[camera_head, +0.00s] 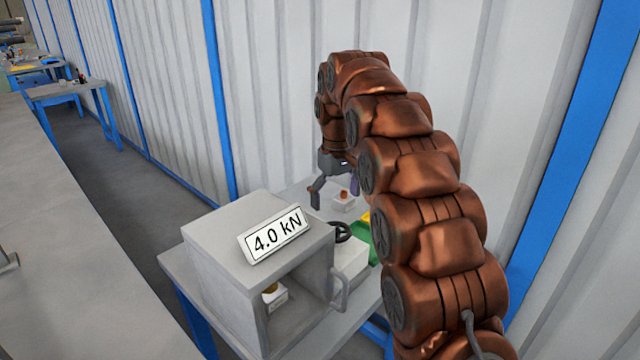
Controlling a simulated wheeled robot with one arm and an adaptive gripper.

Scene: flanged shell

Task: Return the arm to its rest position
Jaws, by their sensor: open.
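My copper-coloured arm rises from the lower right and arches over the table. My gripper (333,188) hangs from its end, pointing down, with the fingers apart. Below it is a small white block (344,204) with an orange-brown piece on top. I see no contact between the fingers and this block. Part of the gripper's right side is close to the arm links, which hide what lies behind them.
A grey box (215,240) with an open front and a "4.0 kN" sign (277,235) stands on the table (180,268). A small white item (276,297) sits inside. A black handwheel (341,232) and a green object (361,243) are beside it. A corrugated wall (270,90) stands close behind.

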